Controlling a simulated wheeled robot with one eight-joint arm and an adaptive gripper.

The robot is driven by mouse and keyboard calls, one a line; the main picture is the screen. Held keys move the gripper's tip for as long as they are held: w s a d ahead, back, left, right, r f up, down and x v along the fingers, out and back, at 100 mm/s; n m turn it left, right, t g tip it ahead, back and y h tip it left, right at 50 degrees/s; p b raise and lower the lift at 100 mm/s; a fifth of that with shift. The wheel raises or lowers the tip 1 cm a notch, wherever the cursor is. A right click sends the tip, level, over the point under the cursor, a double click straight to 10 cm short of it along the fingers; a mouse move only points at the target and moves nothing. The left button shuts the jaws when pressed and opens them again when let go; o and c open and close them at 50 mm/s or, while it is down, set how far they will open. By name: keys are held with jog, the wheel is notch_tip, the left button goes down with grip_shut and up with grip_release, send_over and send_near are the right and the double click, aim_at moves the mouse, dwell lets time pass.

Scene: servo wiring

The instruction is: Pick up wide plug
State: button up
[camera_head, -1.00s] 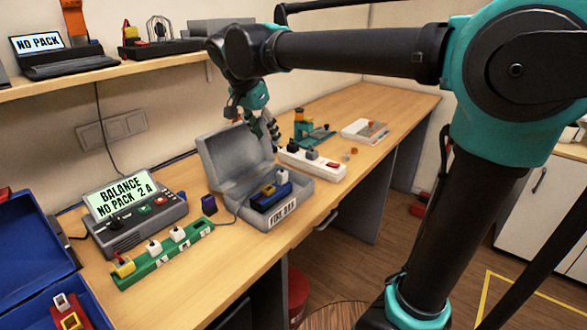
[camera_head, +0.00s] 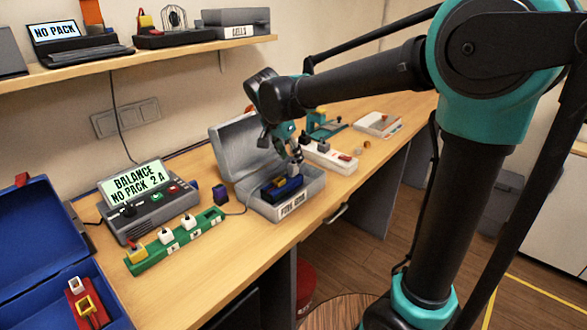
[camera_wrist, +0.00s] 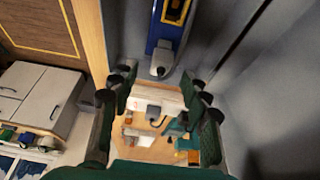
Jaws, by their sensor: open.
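In the head view my gripper (camera_head: 297,155) hangs open and pointing down over the open grey box (camera_head: 293,208). A blue block (camera_head: 283,192) lies in the box, with a yellow-rimmed connector and a pale grey plug on it. In the wrist view the blue block (camera_wrist: 154,42) runs up from between my open fingers (camera_wrist: 158,78). The grey plug (camera_wrist: 161,62) sits at its near end, just beyond the fingertips, with nothing held. I cannot tell for sure which plug is the wide one.
A white power strip (camera_head: 330,158) with plugs stands right behind the box. The raised lid (camera_head: 237,147) stands close to my gripper. A green strip (camera_head: 193,233) with yellow and white plugs lies at left, before the balance charger (camera_head: 150,215). The front right bench top is bare.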

aim_at(294, 163)
jog(key=x, duration=0.4)
jog(key=shift+w+f, duration=0.1)
jog(key=shift+c, duration=0.3)
jog(key=c, duration=1)
notch_tip(294, 163, up, 20)
